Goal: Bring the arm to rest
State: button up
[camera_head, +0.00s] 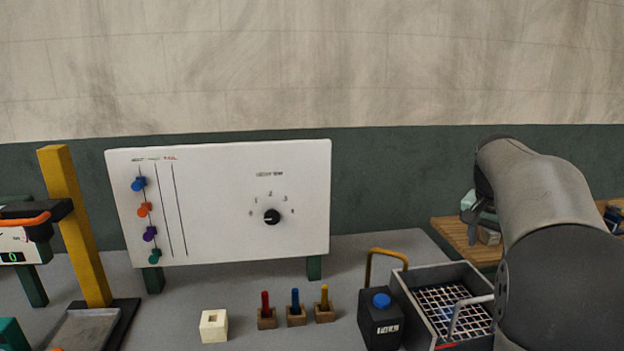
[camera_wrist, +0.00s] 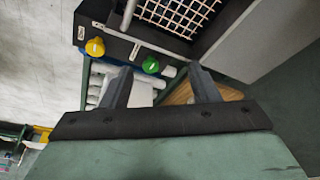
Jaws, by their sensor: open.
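My gripper (camera_wrist: 160,82) is open in the wrist view, its two dark fingers apart with nothing held between them. In the head view, my gripper (camera_head: 478,212) is partly hidden behind my own grey arm at the right. It shows above or in front of the wooden surface (camera_head: 455,236); I cannot tell its exact height. In the wrist view, a dark frame with a wire mesh (camera_wrist: 178,14), a yellow knob (camera_wrist: 95,47) and a green knob (camera_wrist: 150,65) lie beyond the fingers.
A white panel (camera_head: 225,225) with a dial (camera_head: 272,217) and coloured sliders stands on the grey bench. A grey mesh basket (camera_head: 418,290) and a black container with a blue cap (camera_head: 381,325) stand near my arm. A yellow-post press (camera_head: 75,225) is at left.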

jog(key=s+a+f+n+y, duration=0.1)
jog(key=s+a+f+n, duration=0.3)
jog(key=a, duration=0.4)
jog(key=s+a+f+n+y, duration=0.1)
jog(key=s+a+f, duration=0.3)
jog(key=s+a, duration=0.3)
jog(key=s+a+f+n+g, duration=0.1)
jog(key=s+a+f+n, duration=0.2)
jog(key=s+a+f, duration=0.2)
jog(key=s+a+f+n+y, duration=0.1)
jog(key=s+a+f, duration=0.3)
jog(key=s, duration=0.7)
jog(key=shift+a+f+n+g, duration=0.4)
jog(key=shift+f+n, duration=0.1)
jog(key=shift+n, duration=0.4)
